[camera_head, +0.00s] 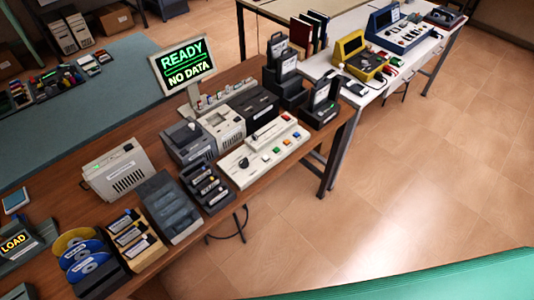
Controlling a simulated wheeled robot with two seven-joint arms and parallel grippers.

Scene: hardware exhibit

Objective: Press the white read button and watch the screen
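The screen (184,65) stands upright on a stand at the back of the brown table and reads "READY" and "NO DATA" in green on black. A white control panel (240,177) lies in front of it, to the right, with a black knob (244,162) and several small coloured buttons, among them a green button (276,150) and an orange one (288,142). A small pale spot beside the green button may be the white read button; it is too small to be sure. Neither of my grippers is in view.
Grey and beige devices (222,127) and a black box (254,106) stand behind the panel. A black cartridge tray (208,187) is to its left. A white table (345,93) with yellow and blue devices is at the right. The tiled floor (400,190) is open.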

